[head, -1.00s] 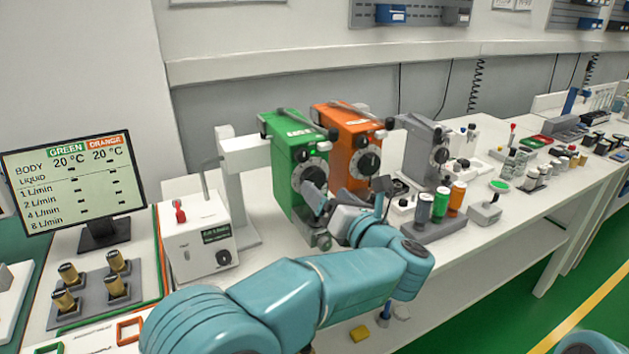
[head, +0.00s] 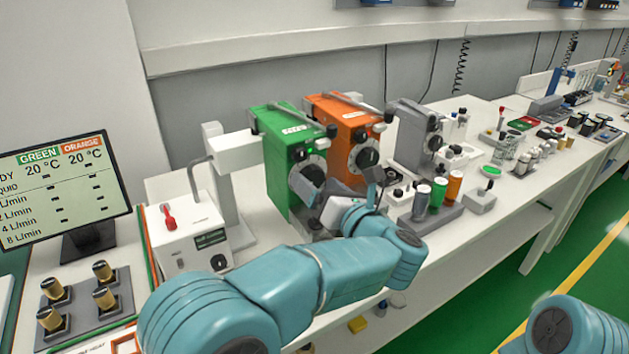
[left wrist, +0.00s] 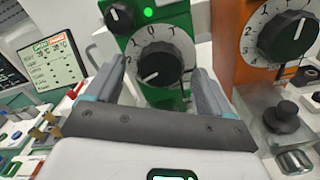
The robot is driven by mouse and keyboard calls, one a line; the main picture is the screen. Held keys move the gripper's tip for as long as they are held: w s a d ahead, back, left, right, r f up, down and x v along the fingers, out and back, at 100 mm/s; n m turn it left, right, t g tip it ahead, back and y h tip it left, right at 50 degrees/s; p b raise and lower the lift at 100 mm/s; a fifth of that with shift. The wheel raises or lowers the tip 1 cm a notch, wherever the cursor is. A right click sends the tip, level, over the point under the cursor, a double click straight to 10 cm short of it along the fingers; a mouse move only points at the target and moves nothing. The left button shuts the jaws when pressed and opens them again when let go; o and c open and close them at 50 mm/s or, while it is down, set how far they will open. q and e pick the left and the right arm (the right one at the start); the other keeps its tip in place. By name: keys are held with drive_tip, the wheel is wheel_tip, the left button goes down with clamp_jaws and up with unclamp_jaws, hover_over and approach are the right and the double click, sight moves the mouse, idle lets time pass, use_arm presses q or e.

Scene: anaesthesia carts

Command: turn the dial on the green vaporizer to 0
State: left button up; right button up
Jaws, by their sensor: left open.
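The green vaporizer (head: 274,170) stands on the bench, left of the orange vaporizer (head: 343,135). Its round white-scaled dial (head: 309,172) with a black knob faces me, partly hidden by my left gripper in the head view. In the left wrist view the dial (left wrist: 158,66) lies ahead between my open fingers, its knob mark slanting to the lower left; the small digits are hard to read. My left gripper (left wrist: 160,78) is open and empty, one finger on each side of the dial; contact cannot be told. My right gripper is out of view.
A grey vaporizer (head: 413,140) stands further right, behind colored bottles (head: 438,193). A white box with a red switch (head: 188,245) stands left of the green vaporizer, near the display screen (head: 62,192). A second black knob (left wrist: 119,17) sits above the dial.

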use_arm(q)
drive_tip(key=shift+w, duration=0.1)
drive_tip(key=shift+c, duration=0.3)
drive_tip(key=c, duration=1)
drive_tip(key=shift+m+b, duration=0.35)
drive_tip(key=shift+m, duration=0.05)
drive_tip(key=shift+m+b, duration=0.4)
drive_tip(key=shift+m, duration=2.5)
drive_tip(key=shift+r+y, duration=0.1)
drive_tip(key=shift+y, duration=0.2)
